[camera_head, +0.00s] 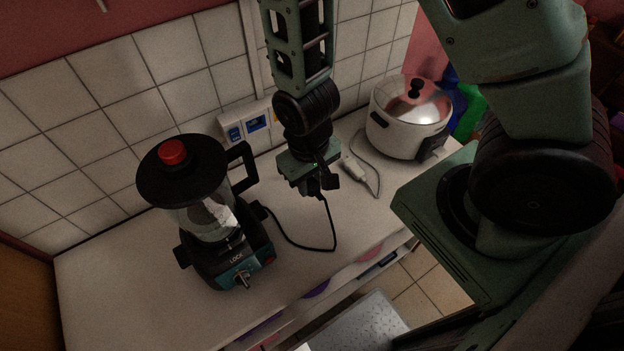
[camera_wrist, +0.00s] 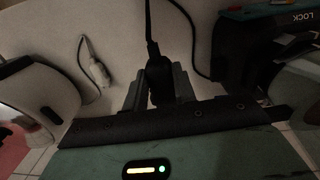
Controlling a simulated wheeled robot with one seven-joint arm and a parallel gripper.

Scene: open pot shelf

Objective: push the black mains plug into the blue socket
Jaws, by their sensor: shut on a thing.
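My gripper (camera_head: 318,189) hangs above the counter, between the blender and the cooker. It is shut on the black mains plug, which shows between the two fingers in the wrist view (camera_wrist: 157,76). The plug's black cord (camera_head: 333,228) hangs from the gripper and loops over the counter to the blender. The blue socket (camera_head: 257,123) is in a white panel on the tiled wall, left of and behind my gripper. Another blue patch (camera_head: 235,133) sits left of it on the panel. The plug is apart from the panel. Its pins are not clear to see.
A black blender (camera_head: 205,182) with a red cap stands at the left. A pale plug (camera_head: 355,172) with a grey cord lies on the counter (camera_head: 120,290) beside my gripper.

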